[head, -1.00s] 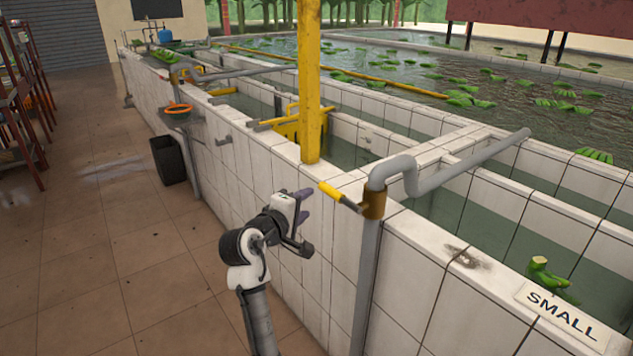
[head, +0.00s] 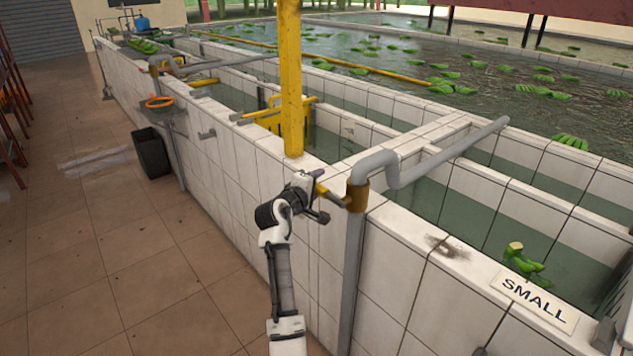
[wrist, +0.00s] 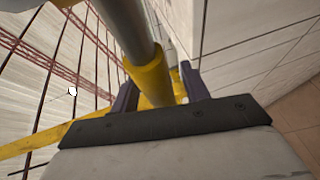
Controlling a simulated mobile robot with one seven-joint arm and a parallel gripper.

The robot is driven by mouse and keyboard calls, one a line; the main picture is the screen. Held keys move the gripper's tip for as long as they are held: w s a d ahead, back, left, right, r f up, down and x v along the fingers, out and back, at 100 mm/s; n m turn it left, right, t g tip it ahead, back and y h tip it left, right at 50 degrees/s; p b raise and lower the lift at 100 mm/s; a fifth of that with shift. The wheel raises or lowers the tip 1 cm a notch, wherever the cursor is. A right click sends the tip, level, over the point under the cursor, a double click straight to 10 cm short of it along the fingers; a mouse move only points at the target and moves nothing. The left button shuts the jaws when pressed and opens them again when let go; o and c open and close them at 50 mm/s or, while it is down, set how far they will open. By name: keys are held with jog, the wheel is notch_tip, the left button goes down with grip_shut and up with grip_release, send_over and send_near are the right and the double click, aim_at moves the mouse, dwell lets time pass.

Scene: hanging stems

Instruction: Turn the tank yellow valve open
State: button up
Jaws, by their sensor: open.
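The tank's yellow valve handle (head: 324,190) sticks out to the left from a brass collar (head: 358,196) on the grey standpipe at the tank wall. Its tip is partly hidden by my gripper (head: 314,181) in the head view. In the wrist view, the handle's yellow sleeve (wrist: 150,80) and its grey rod lie between the two dark fingers of my gripper (wrist: 157,86). The jaws are open around the sleeve. I cannot tell whether either finger touches it.
The tiled tank wall (head: 330,245) runs close beside my arm. A yellow post (head: 291,90) stands on the wall just behind the gripper. The grey pipe (head: 450,155) bends right over the tank.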

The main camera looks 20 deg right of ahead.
jog(key=shift+d, duration=0.1)
jog(key=shift+c, duration=0.5)
grip_shut()
